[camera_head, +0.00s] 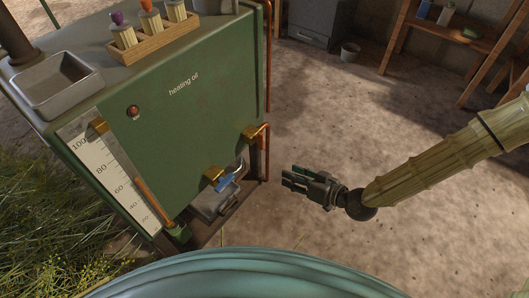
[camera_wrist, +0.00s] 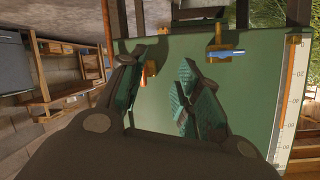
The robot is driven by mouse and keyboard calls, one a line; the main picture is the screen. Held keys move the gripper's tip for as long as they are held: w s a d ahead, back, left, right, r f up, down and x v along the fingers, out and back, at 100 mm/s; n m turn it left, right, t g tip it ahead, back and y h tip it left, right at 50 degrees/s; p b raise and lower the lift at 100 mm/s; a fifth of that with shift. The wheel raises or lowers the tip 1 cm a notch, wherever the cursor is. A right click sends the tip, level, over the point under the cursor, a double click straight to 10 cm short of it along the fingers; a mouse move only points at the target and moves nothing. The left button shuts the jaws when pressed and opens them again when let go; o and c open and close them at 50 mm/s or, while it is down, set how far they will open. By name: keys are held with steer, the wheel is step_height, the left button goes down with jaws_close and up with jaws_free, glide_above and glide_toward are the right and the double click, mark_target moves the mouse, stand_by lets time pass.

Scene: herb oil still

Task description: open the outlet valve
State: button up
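The outlet valve is a brass fitting (camera_head: 213,173) with a blue lever (camera_head: 229,180), low on the front of the green still (camera_head: 200,120). In the wrist view the blue lever (camera_wrist: 226,53) lies across the brass valve body (camera_wrist: 217,44), beyond the upper right of the fingers. My gripper (camera_head: 292,177) is in the air to the right of the lever, clear of it and pointing left toward the still. In the wrist view its two fingers (camera_wrist: 165,88) are spread apart with nothing between their pads.
A second brass fitting with a copper pipe (camera_head: 252,132) sits higher and right of the valve. A grey metal tray (camera_head: 212,204) is below the valve. A gauge board (camera_head: 105,160) with a copper tube is at left.

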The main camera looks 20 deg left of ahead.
mark_target(260, 140)
steer(key=w+a+n+y+b, duration=0.4)
steer(key=w+a+b, duration=0.6)
steer(key=a+b, duration=0.3)
steer(key=shift+w+r+n+t+b, duration=0.4)
steer(key=shift+n+b, duration=0.1)
steer(key=shift+b, duration=0.25)
jaws_close()
